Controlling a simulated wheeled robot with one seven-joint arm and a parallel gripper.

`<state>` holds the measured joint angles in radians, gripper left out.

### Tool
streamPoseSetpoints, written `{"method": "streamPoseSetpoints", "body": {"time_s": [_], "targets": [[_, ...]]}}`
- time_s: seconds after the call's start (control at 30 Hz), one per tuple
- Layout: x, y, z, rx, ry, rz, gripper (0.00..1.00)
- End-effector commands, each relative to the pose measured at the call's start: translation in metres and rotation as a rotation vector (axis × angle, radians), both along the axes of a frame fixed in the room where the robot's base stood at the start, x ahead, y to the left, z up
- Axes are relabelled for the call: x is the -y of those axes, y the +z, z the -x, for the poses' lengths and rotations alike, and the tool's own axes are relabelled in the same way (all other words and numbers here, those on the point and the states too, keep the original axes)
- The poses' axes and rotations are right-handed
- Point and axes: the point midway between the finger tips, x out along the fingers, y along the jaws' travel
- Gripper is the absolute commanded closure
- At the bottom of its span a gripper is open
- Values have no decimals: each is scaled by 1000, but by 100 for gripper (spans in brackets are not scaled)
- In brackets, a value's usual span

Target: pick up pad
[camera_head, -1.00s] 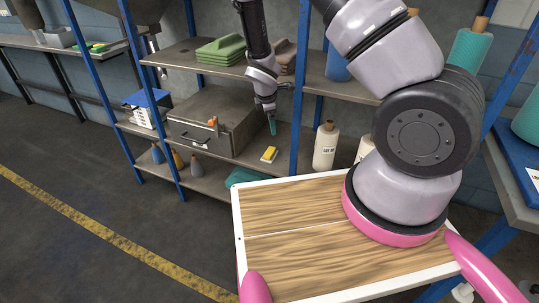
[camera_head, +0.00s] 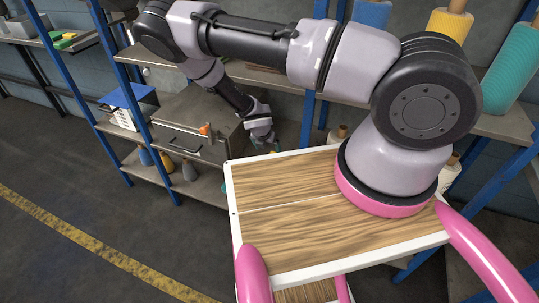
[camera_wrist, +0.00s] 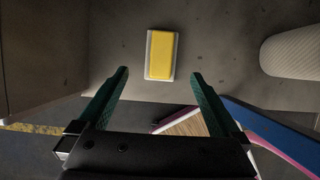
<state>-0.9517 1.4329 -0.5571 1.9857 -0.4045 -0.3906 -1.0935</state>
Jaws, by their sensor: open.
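The pad (camera_wrist: 161,55), yellow on top with a pale border, lies flat on the grey shelf in the wrist view. My gripper (camera_wrist: 160,76) is open and empty. Its two teal fingers point toward the pad, their tips to either side of its near end in the picture. I cannot tell how far they are above the shelf. In the head view my gripper (camera_head: 273,148) is low by the shelf, partly hidden behind my wooden top, and I cannot make out the pad there.
A metal box with a drawer (camera_head: 190,130) stands left of my gripper on the shelf unit. A white cylinder (camera_wrist: 291,50) lies to the right of the pad in the wrist view. Several bottles (camera_head: 189,170) stand on the lower shelf. Blue uprights (camera_head: 308,118) flank this bay.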

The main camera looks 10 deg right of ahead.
Motion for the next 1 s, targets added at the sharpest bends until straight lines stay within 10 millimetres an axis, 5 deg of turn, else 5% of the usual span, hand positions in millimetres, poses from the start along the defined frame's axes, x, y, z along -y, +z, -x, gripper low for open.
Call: {"method": "streamPoseSetpoints", "body": {"time_s": [0.73,1.0], "targets": [[24,-89,-29,-1,0,0,0],[25,-96,-32,0,-1,0,0]]}}
